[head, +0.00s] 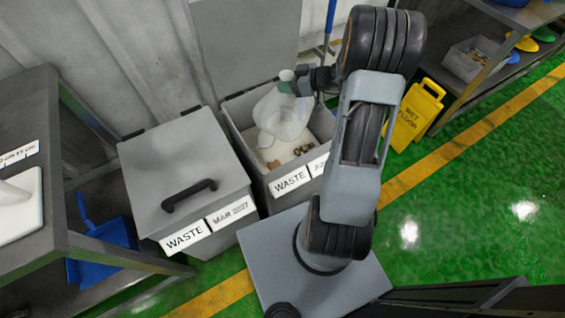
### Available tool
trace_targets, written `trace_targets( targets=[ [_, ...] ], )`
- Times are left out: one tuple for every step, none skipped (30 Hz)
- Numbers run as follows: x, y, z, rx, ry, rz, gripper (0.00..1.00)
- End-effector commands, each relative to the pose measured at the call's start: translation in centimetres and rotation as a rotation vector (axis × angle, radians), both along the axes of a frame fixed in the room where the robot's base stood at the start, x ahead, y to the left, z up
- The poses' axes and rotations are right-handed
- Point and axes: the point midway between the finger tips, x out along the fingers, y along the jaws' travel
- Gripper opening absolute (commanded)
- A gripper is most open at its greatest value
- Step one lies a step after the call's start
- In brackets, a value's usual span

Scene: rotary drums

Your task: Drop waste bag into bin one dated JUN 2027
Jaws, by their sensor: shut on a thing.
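My gripper (290,82) is shut on the top of a translucent white waste bag (281,117). The bag hangs over the open mouth of the right-hand grey waste bin (242,121). It seems to overlap the opening, but I cannot tell how deep it hangs. This bin's lid (248,38) stands raised at the back. Its front carries a WASTE label (290,181) and a date label (319,165) mostly hidden by my arm, with only its first letter or so showing. Brown scraps lie on the light inside. The left bin (185,170) is closed, labelled WASTE and MAR 2027.
A yellow wet floor sign (414,115) stands to the right of my arm. A grey bench (40,250) is at the left, with a blue dustpan (100,237) beside it. A shelf with a grey box (474,60) is at the upper right. Green floor is clear at the right.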

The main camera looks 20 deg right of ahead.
Motion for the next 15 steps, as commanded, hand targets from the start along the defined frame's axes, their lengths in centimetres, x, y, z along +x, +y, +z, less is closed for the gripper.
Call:
trace_targets(
  targets=[
    [0.1,0.0,-0.2,0.002,-0.002,0.000,0.00],
    [0.1,0.0,-0.4,0.002,-0.002,0.000,0.00],
    [0.1,0.0,-0.6,0.002,-0.004,-0.001,0.00],
    [0.1,0.0,-0.8,0.001,-0.004,0.000,0.00],
    [0.1,0.0,-1.0,0.002,-0.004,-0.001,0.00],
    [0.1,0.0,-1.2,0.002,-0.004,-0.001,0.00],
    [0.1,0.0,-1.3,0.002,-0.004,-0.001,0.00],
    [0.1,0.0,-1.4,0.002,-0.004,-0.001,0.00],
    [0.1,0.0,-1.5,0.001,-0.004,0.000,0.00],
    [0.1,0.0,-1.6,0.001,-0.005,0.000,0.00],
    [0.1,0.0,-1.7,0.001,-0.005,0.000,0.00],
    [0.1,0.0,-1.7,0.000,-0.006,0.001,0.00],
    [0.1,0.0,-1.7,0.000,-0.006,0.001,0.00],
    [0.1,0.0,-1.8,0.000,-0.006,0.001,0.00],
    [0.1,0.0,-1.8,0.000,-0.006,0.001,0.00]
  ],
)
